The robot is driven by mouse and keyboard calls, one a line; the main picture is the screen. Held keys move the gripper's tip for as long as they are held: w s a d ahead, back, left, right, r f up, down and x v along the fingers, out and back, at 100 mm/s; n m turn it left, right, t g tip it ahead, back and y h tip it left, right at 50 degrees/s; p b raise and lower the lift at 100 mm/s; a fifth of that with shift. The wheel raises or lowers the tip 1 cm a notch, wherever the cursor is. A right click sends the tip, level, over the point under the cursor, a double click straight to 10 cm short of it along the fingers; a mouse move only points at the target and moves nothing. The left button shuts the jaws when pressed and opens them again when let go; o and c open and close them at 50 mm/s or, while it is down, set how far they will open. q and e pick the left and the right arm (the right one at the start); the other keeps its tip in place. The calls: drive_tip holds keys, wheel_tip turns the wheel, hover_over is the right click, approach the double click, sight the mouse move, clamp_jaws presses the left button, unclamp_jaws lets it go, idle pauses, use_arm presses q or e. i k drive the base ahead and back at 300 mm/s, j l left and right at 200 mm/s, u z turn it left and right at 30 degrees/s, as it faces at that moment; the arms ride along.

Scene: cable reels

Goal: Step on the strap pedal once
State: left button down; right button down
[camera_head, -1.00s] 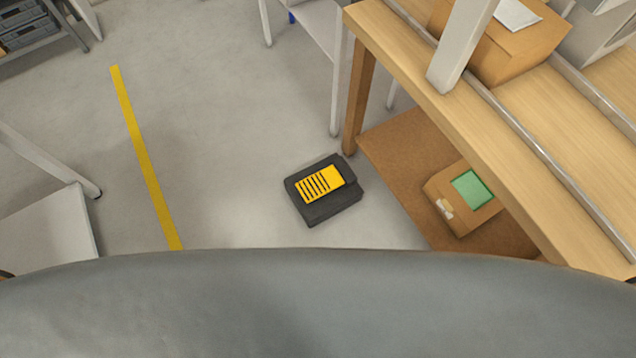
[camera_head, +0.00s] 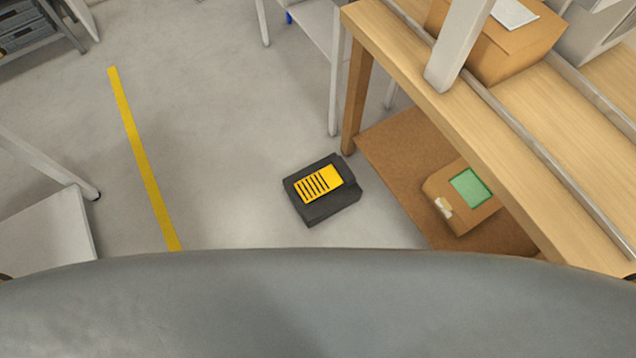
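The strap pedal (camera_head: 322,190) is a dark block with a yellow, black-slotted top plate. It lies on the grey floor near the middle of the head view, left of the wooden table's leg. Nothing rests on it. A broad grey surface of my own body fills the bottom of the view, with the pedal just beyond its edge. Neither of my grippers shows.
A wooden table (camera_head: 440,95) with a cardboard box (camera_head: 500,50) on it stands at the right. Beneath it a carton with a green patch (camera_head: 460,196) sits on a brown lower board (camera_head: 390,150). A yellow floor line (camera_head: 143,155) runs at left. Floor between line and pedal is clear.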

sight(315, 185)
drive_tip(key=j+z, duration=0.1)
drive_tip(key=z, duration=0.3)
drive_tip(key=i+j+z, duration=0.1)
drive_tip(key=z, duration=0.35)
drive_tip(key=i+j+z, duration=0.1)
drive_tip(key=j+z, duration=0.15)
drive_tip(key=j, duration=0.75)
drive_tip(key=j+z, duration=0.3)
drive_tip(key=j, duration=0.75)
